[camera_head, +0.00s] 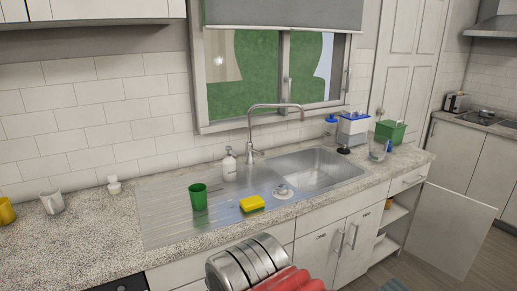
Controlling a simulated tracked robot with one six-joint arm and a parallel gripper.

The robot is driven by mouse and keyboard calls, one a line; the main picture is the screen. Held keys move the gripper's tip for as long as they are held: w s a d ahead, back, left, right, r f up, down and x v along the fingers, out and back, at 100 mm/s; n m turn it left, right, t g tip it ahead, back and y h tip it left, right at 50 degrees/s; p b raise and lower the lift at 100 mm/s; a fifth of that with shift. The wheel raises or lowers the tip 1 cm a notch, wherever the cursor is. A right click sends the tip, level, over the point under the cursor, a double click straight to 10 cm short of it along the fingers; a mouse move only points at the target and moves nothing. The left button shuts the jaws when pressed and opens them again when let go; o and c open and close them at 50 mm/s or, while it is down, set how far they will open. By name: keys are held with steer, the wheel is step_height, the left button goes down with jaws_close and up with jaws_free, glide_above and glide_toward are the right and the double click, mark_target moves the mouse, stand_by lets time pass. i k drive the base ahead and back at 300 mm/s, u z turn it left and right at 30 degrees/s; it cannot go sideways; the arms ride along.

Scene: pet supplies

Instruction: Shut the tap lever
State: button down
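The tap (250,130) stands upright at the back edge of the steel sink, under the window. Its tall spout bends to the right and ends above the basin. A small lever (259,152) shows low on the tap's body, pointing right; it is too small to tell whether it is open or shut. No water stream can be made out. A silver and red part of my own arm shows at the bottom middle, in front of the counter. My gripper's fingers are not in view.
On the drainboard (165,205) are a green cup (198,197), a white soap bottle (229,167) and a yellow-green sponge (252,203). A plug (283,190) sits by the basin (322,170). Bins (354,130) and a glass (379,149) stand right. A cabinet door (452,228) hangs open.

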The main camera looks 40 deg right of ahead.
mark_target(252, 150)
steer(key=u, duration=0.05)
steer(key=i, duration=0.95)
steer(key=z, duration=0.05)
